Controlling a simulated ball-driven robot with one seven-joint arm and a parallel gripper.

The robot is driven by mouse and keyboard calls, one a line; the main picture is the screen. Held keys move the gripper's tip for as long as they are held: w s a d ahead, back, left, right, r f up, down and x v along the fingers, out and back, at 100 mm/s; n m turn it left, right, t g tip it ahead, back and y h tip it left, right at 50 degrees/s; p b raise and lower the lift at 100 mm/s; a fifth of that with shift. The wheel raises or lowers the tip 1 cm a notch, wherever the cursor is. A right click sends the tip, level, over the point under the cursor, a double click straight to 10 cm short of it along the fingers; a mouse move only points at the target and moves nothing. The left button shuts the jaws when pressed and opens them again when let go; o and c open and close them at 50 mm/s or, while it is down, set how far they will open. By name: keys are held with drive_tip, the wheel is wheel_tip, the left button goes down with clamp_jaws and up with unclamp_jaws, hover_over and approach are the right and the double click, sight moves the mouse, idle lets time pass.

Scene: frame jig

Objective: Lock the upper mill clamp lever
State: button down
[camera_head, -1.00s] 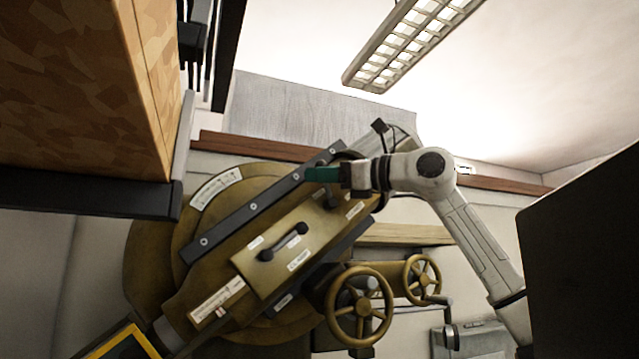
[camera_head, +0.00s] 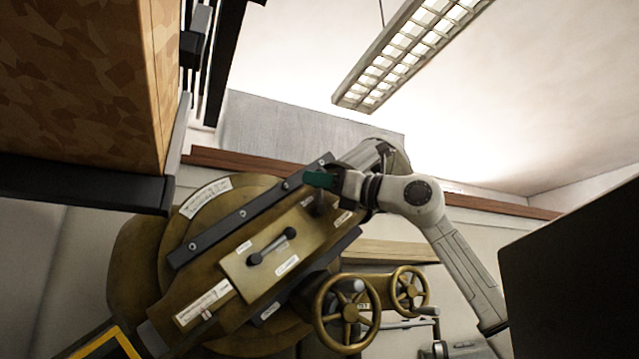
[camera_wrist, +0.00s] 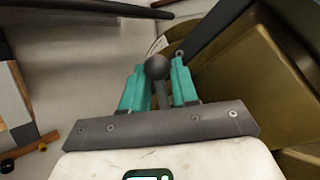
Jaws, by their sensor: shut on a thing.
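The upper clamp lever shows in the wrist view as a dark round knob (camera_wrist: 157,67) on a short stem, between my two teal fingers. My gripper (camera_head: 318,180) is shut on this lever. In the head view the gripper is at the upper right end of the brass plate (camera_head: 240,268) on the mill, and it hides most of the upper lever. A second, lower lever (camera_head: 272,246) with a dark handle lies across the same plate, apart from my gripper. I cannot tell whether the upper lever is locked.
Two brass handwheels (camera_head: 347,313) stand below and right of the plate. A long dark rail (camera_head: 242,213) runs along the plate's upper left. A wood-patterned cabinet (camera_head: 80,85) fills the upper left, and a dark panel (camera_head: 570,280) the lower right.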

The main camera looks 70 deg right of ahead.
drive_tip(key=shift+s, duration=0.1)
drive_tip(key=c, duration=1.2)
unclamp_jaws()
